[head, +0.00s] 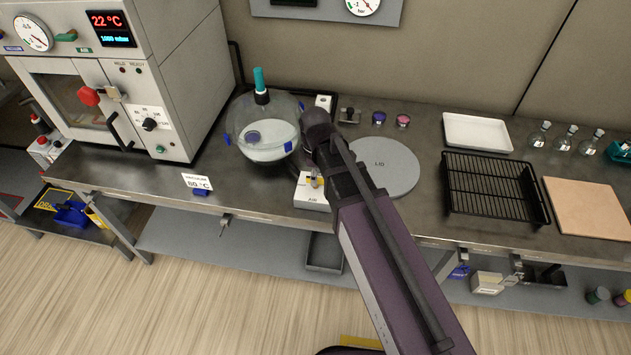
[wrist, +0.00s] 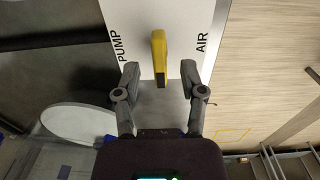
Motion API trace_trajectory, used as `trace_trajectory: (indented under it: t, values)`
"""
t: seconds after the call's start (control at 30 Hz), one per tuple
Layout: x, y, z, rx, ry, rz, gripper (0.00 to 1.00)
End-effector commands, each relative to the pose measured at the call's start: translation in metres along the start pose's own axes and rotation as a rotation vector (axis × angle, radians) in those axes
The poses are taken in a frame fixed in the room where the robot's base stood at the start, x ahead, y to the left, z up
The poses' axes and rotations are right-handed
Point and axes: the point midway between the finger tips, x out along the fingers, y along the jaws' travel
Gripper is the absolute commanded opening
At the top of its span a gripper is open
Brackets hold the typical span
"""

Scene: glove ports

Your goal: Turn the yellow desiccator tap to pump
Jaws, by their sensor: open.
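The yellow desiccator tap (wrist: 158,48) stands on a white plate (wrist: 178,22) in the wrist view. Its handle lies between the word PUMP on the left and the word AIR on the right. My gripper (wrist: 159,73) is open, one finger on each side of the handle's near end, with gaps showing at both sides. In the head view the white tap block (head: 312,201), marked AIR at its front, sits at the bench edge. My arm partly covers it there, and the PUMP side is hidden.
The glass desiccator (head: 262,132) with a teal-topped neck stands behind the block. A round grey lid plate (head: 393,172) lies to the right, and a black wire rack (head: 492,187) beyond it. A vacuum oven (head: 165,85) fills the left. A small VACUUM sign (head: 197,182) stands at the front edge.

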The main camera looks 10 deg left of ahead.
Motion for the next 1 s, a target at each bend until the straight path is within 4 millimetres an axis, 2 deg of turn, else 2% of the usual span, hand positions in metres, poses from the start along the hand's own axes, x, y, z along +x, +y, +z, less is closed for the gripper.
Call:
trace_trajectory:
  t: [0.03, 0.2, 0.63, 0.67, 0.83, 1.0]
  values:
    - [0.0062, 0.0000, 0.0000, 0.000, 0.000, 0.000, 0.53]
    - [0.0118, 0.0000, 0.0000, 0.000, 0.000, 0.000, 0.53]
    - [0.0130, 0.0000, 0.0000, 0.000, 0.000, 0.000, 0.53]
    - [0.0130, 0.0000, 0.0000, 0.000, 0.000, 0.000, 0.50]
    - [0.0130, 0.0000, 0.0000, 0.000, 0.000, 0.000, 0.00]
    - [0.0131, -0.0001, 0.0000, 0.000, 0.000, 0.000, 0.00]
